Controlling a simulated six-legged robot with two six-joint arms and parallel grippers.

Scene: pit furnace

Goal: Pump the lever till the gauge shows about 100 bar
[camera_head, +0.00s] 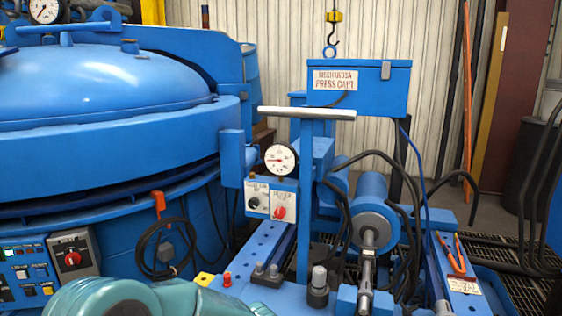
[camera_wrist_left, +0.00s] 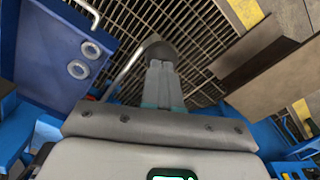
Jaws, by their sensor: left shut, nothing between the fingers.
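The round white gauge (camera_head: 280,160) is on the blue press cart in the head view. Its red needle points left, and the numbers are too small to read. A blue upright with a pale horizontal bar (camera_head: 307,112) stands beside the gauge; I cannot tell whether this is the lever. In the left wrist view my left gripper (camera_wrist_left: 162,52) is shut and empty above a dark floor grating. A bent metal rod (camera_wrist_left: 122,72) lies just left of its fingers; I cannot tell whether they touch. My right gripper is out of view.
A control plate with a red knob (camera_head: 279,212) sits below the gauge. The blue domed furnace (camera_head: 95,85) fills the left. Black hoses (camera_head: 395,175) loop around the cart's cylinder. A blue panel with two rings (camera_wrist_left: 60,45) is left of the gripper in the wrist view.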

